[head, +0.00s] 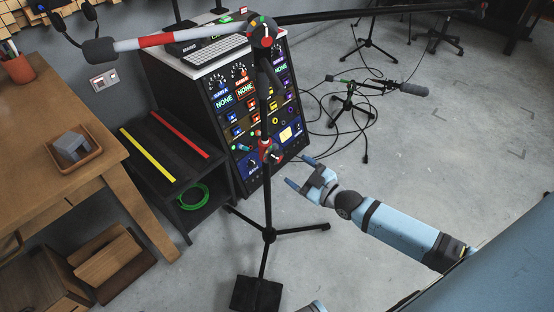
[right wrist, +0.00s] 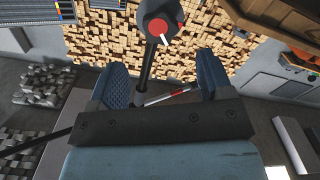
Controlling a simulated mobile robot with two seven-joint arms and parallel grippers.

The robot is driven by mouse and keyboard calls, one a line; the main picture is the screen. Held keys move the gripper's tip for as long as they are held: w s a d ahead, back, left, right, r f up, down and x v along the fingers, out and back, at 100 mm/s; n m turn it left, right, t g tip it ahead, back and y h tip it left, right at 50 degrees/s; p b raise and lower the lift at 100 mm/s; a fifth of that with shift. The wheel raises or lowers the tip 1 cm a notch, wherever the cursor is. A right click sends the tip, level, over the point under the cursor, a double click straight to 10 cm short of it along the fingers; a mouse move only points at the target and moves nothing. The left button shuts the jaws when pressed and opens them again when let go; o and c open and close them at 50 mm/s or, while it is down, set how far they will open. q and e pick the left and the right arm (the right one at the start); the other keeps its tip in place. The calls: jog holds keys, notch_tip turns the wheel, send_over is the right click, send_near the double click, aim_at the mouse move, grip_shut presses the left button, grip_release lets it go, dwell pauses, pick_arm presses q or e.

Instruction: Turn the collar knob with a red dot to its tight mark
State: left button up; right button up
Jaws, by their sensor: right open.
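A black microphone stand (head: 267,205) stands upright on the floor on splayed legs. Its collar knob with a red dot (head: 271,153) sits partway up the pole. The right wrist view shows the knob as a dark round body with a red face (right wrist: 164,34) and a white pointer line; I cannot read a tight mark. My right gripper (head: 298,171) is open and empty, just right of and slightly below the knob in the head view. Its blue fingers (right wrist: 162,72) are spread, with the knob ahead of them and apart.
Behind stands a control rack (head: 223,122) with lit buttons. A low black shelf (head: 160,150) and a wooden table (head: 50,110) are left.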

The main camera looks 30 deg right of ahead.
aim_at(279, 158)
jog(key=b+x, duration=0.1)
jog(key=x, duration=0.6)
jog(key=shift+w+a, duration=0.15)
jog(key=shift+w, duration=0.2)
pick_arm(q)
jog(key=shift+w+d+r+t+h, duration=0.25)
jog(key=shift+w+d+r+t, duration=0.15)
jog(key=shift+r, duration=0.2)
jog(key=shift+w+d+r+t+h, duration=0.25)
jog(key=shift+d+r+t, duration=0.1)
jog(key=shift+r, duration=0.2)
pick_arm(e)
jog(key=shift+w+a, duration=0.15)
jog(key=shift+w, duration=0.25)
pick_arm(q)
jog(key=shift+a, duration=0.1)
pick_arm(e)
jog(key=c, duration=0.9)
